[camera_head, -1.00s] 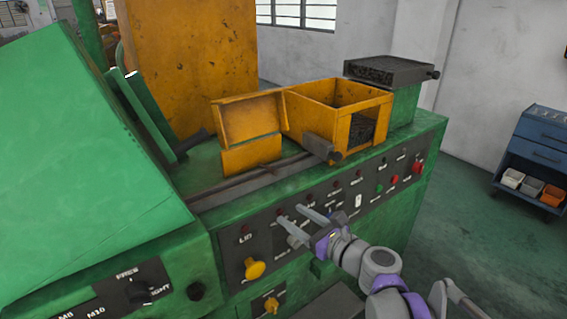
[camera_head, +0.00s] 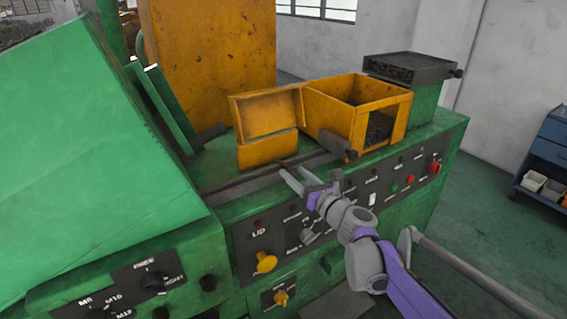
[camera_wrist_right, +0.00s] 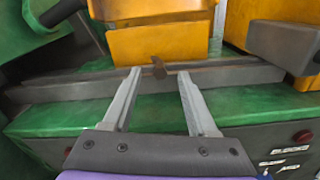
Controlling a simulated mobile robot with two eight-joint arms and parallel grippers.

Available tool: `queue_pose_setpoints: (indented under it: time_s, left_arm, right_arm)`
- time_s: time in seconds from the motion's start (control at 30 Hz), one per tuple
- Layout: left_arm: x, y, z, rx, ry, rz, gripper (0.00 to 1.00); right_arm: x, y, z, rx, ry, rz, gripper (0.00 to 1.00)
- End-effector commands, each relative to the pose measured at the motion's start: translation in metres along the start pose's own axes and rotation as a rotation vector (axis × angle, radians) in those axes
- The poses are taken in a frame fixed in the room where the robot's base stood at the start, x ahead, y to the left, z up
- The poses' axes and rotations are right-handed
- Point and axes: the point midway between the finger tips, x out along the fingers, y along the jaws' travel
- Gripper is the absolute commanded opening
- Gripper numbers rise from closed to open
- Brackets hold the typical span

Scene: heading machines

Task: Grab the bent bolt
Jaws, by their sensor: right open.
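The bent bolt appears as a small brown, rusty piece (camera_wrist_right: 158,68) on the grey rail in front of the yellow chute, in the right wrist view. In the head view it is too small to make out clearly beside my fingers. My right gripper (camera_head: 292,170) is open at the front edge of the machine top. In the right wrist view its two fingertips (camera_wrist_right: 159,73) point at the rail, with the bolt showing between them near their tips. I cannot tell whether the bolt is fully between the fingers. My left gripper is not in view.
The green machine (camera_head: 435,145) carries a yellow box (camera_head: 330,118) with a tilted yellow chute plate (camera_head: 268,115). A dark grey block (camera_head: 336,145) juts out close to my right gripper. A control panel (camera_head: 270,235) with knobs lies below. A grey tray (camera_head: 410,67) stands behind.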

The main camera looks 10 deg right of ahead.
Motion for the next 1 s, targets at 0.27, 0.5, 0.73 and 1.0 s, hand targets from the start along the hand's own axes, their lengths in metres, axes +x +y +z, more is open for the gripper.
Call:
queue_pose_setpoints:
  time_s: [0.27,0.5,0.73,1.0]
  left_arm:
    - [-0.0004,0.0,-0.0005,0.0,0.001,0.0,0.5]
    - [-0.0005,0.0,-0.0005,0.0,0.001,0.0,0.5]
    - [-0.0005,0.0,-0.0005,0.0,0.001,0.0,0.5]
    - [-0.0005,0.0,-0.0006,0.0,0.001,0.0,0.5]
  right_arm:
    - [0.0064,-0.0003,-0.0012,-0.001,0.001,-0.001,0.58]
    - [0.0062,-0.0003,-0.0011,-0.001,0.001,-0.001,0.22]
    - [0.0061,-0.0003,-0.001,-0.001,0.001,-0.001,0.0]
    - [0.0061,-0.0002,-0.0007,-0.001,0.001,-0.001,0.0]
